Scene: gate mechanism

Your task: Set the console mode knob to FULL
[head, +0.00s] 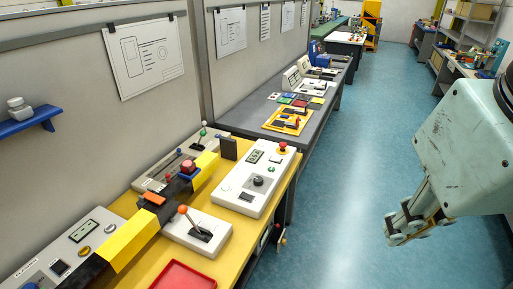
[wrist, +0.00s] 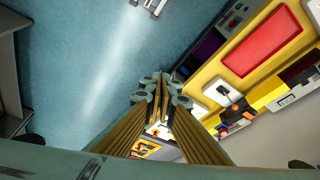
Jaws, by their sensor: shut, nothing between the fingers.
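A white console (head: 234,191) lies on the yellow bench. It has a dark round knob (head: 258,181) near its middle, a small display and a red mushroom button (head: 283,147) at its far end. The knob's setting and any lettering are too small to read. My gripper (head: 402,232) hangs over the blue floor at the right, well apart from the console. Its fingers are shut and empty; they also show shut in the wrist view (wrist: 160,84), pointing away from the camera. I cannot make out the knob in the wrist view.
An orange-knobbed lever box (head: 197,232), a yellow-and-black bar (head: 130,240) and a red tray (head: 184,276) are on the yellow bench (head: 243,243). The tray shows in the wrist view too (wrist: 262,40). A grey bench stands beyond. The blue floor aisle (head: 345,160) is clear.

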